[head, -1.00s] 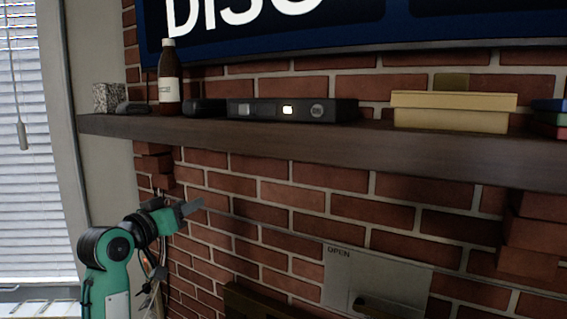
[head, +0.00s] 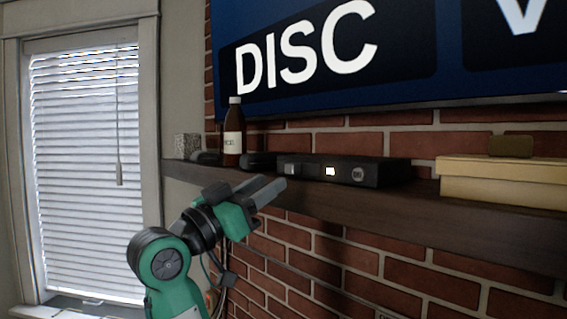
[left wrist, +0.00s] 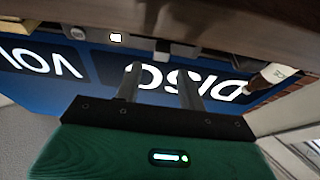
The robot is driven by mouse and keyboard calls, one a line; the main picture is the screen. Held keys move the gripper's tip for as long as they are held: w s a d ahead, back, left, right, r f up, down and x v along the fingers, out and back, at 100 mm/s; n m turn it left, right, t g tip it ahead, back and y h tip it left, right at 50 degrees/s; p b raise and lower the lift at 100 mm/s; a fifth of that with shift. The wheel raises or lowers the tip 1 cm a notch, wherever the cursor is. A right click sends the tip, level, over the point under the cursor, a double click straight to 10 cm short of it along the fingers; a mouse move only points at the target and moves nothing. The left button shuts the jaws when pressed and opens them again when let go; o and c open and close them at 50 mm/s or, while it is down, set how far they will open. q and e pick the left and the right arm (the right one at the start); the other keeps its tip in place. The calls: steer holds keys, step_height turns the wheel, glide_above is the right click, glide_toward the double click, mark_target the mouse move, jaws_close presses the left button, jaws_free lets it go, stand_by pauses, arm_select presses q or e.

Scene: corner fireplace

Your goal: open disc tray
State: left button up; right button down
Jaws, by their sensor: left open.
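The disc player is a low black box (head: 390,173) on the mantel shelf. Its front has a small grey button, a lit whitish button and a round dark button; its tray looks shut. In the left wrist view, which is turned over, part of the player (left wrist: 140,42) shows with the lit button. My left gripper (head: 275,188) is open and empty, in front of the shelf edge, just below and left of the player and apart from it. Its two fingers (left wrist: 160,82) point toward the screen in the wrist view. My right gripper is out of view.
A brown bottle (head: 233,145), a speckled block (head: 187,146) and small dark objects stand left of the player. A yellow box (head: 500,182) is to its right. The wooden shelf (head: 430,212) juts from the brick wall below a screen reading DISC (head: 305,50).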

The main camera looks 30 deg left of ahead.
mark_target(288, 169)
arm_select(q)
steer(key=p+x, duration=0.1)
steer(key=x, duration=0.3)
steer(key=shift+r, duration=0.15)
steer(key=shift+w+d+r, duration=0.1)
steer(key=shift+w, duration=0.35)
steer(key=shift+c, duration=1.3)
jaws_close()
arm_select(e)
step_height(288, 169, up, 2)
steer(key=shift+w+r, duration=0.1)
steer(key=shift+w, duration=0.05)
